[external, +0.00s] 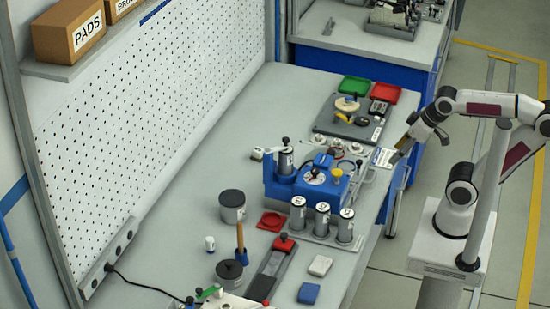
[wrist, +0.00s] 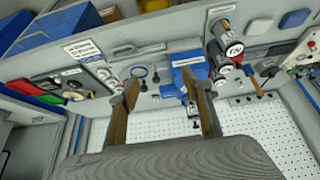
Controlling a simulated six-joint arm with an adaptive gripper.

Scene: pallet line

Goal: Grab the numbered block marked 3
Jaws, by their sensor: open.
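No figure 3 can be read in either view, so I cannot tell which thing is the block marked 3. A small white block (external: 257,153) with a dark mark lies on the bench left of the blue machine (external: 278,189); its marking is too small to read. Several grey canisters with white labels, one of them here (external: 322,220), stand in a row in front of the machine, their labels unreadable. My gripper (external: 422,140) is above the bench's right edge, apart from these things. In the wrist view my gripper (wrist: 165,88) is open and empty, the blue machine (wrist: 188,75) beyond its fingers.
Red (external: 386,92) and green (external: 355,86) trays and a dark fixture plate (external: 337,128) are at the bench's far end. A wooden-handled tool (external: 240,238), a dark jar (external: 232,206) and a red-topped clamp (external: 284,244) crowd the near end. The bench's left strip is mostly clear.

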